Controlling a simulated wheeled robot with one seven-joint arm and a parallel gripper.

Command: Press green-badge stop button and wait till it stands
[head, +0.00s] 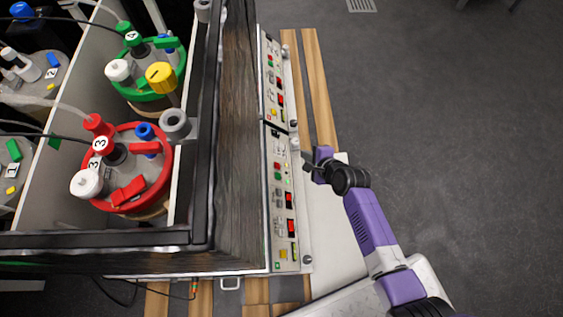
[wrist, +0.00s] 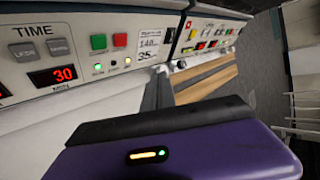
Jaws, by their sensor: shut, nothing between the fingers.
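Two control panels line the right side of the shaker box in the head view. In the wrist view the red button (wrist: 120,40) is right of the green button (wrist: 98,42). The far panel (head: 270,75) has a similar button pair. My gripper (head: 309,160) is shut and empty, just right of the near panel's upper end, apparently apart from the buttons. Its fingers (wrist: 158,88) point toward the panels in the wrist view.
Inside the box stand a green-ringed vessel (head: 150,95) and a red-ringed vessel (head: 155,195). A red TIME display (wrist: 52,76) reads 30. Small knobs (head: 307,259) stick out beside the panels. Open grey floor (head: 450,120) lies to the right.

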